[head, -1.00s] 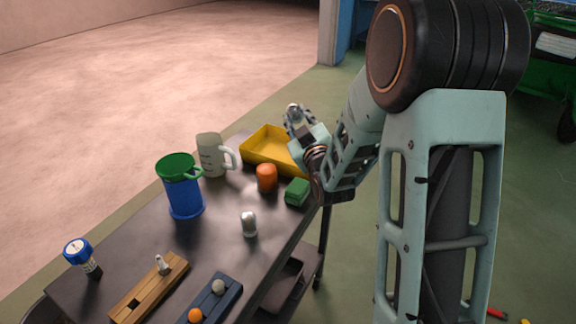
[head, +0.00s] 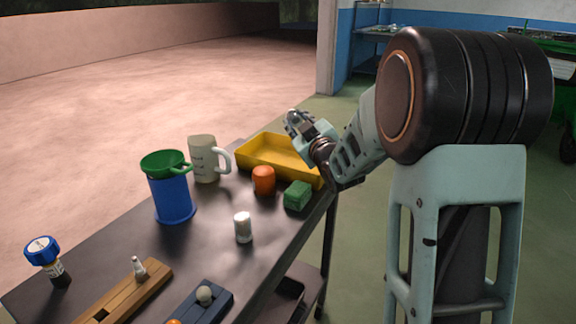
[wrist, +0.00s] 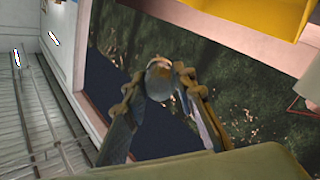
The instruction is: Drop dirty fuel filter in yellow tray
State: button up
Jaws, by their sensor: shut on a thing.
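My gripper (head: 299,123) is above the far right part of the yellow tray (head: 250,157) in the head view. In the wrist view, my gripper's two fingers (wrist: 160,90) are closed around a small dark, rounded thing, which looks like the dirty fuel filter (wrist: 159,77). It is small and partly hidden by the fingers in the head view. Part of a yellow surface, likely the tray, shows at the top right of the wrist view (wrist: 262,14). The tray is shallow, stands at the table's far end, and the part of its inside that I see looks empty.
On the dark table (head: 130,245) stand an orange rounded item (head: 263,181), a green block (head: 298,196), a pale cylinder (head: 243,228), a mug (head: 203,160) and a blue container with a green funnel (head: 172,200). Holders and a blue-capped bottle (head: 45,258) are nearer.

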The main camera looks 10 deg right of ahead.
jog(key=shift+f+b, duration=0.65)
jog(key=shift+f, duration=1.05)
jog(key=o, duration=1.2)
jog(key=shift+c, duration=0.2)
jog(key=shift+s, duration=0.1)
jog(key=s+d, duration=0.2)
jog(key=s, duration=0.9)
jog(key=shift+s, duration=0.35)
